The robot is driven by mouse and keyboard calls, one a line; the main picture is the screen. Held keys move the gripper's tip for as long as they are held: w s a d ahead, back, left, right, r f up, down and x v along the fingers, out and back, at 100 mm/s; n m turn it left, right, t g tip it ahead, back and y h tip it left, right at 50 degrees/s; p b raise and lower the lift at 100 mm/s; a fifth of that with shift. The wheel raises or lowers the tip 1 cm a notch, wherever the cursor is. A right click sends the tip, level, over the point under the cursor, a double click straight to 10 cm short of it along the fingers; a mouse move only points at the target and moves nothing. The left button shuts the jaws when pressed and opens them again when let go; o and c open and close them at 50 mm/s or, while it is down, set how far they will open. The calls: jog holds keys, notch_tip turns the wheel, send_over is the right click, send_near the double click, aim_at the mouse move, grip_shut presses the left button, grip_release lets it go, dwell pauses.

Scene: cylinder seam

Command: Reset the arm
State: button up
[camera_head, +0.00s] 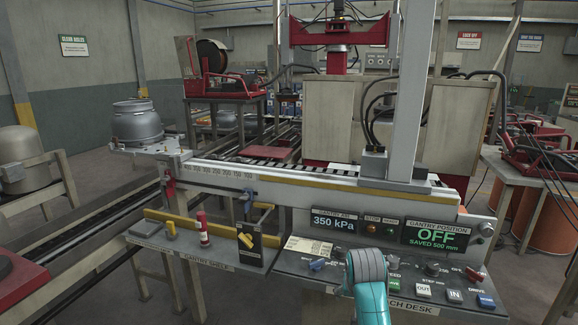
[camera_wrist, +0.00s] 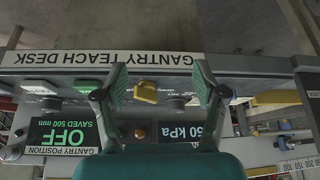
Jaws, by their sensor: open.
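My gripper (camera_wrist: 160,82) is open in the wrist view, its two dark-tipped fingers spread apart over the gantry teach desk, which appears upside down there. A yellow knob (camera_wrist: 146,92) shows between the fingers; I cannot tell how far below them it is. Nothing is held. In the head view my grey and teal arm reaches over the front of the teach desk (camera_head: 330,283), and the fingers cannot be made out. The desk's gantry position display (camera_head: 436,236) reads OFF, saved 500 mm. The pressure display (camera_head: 334,224) reads 350 kPa.
A shelf (camera_head: 190,252) at left holds a red cylinder (camera_head: 203,228) and a yellow-handled tool (camera_head: 245,240). A grey vessel (camera_head: 137,122) stands behind. A pale post (camera_head: 407,90) rises behind the desk.

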jog(key=s+f+n+t, duration=0.1)
jog(key=s+f+t, duration=0.2)
jog(key=s+f, duration=1.6)
jog(key=s+f+t, duration=0.1)
jog(key=s+f, duration=0.2)
jog(key=s, duration=0.7)
jog(key=s+r+t, duration=0.1)
jog(key=s+r, duration=0.5)
jog(key=s, duration=0.4)
jog(key=s+r+t, duration=0.2)
jog(key=s+r, duration=0.4)
jog(key=s, duration=0.4)
jog(key=s+r+n+t+y, duration=0.1)
jog(key=s+r+t, duration=0.1)
jog(key=s+r, duration=0.5)
jog(key=s, duration=0.3)
jog(key=shift+s+d, duration=0.25)
jog(key=shift+d, duration=0.1)
jog(key=shift+r, duration=0.1)
dwell(1.7)
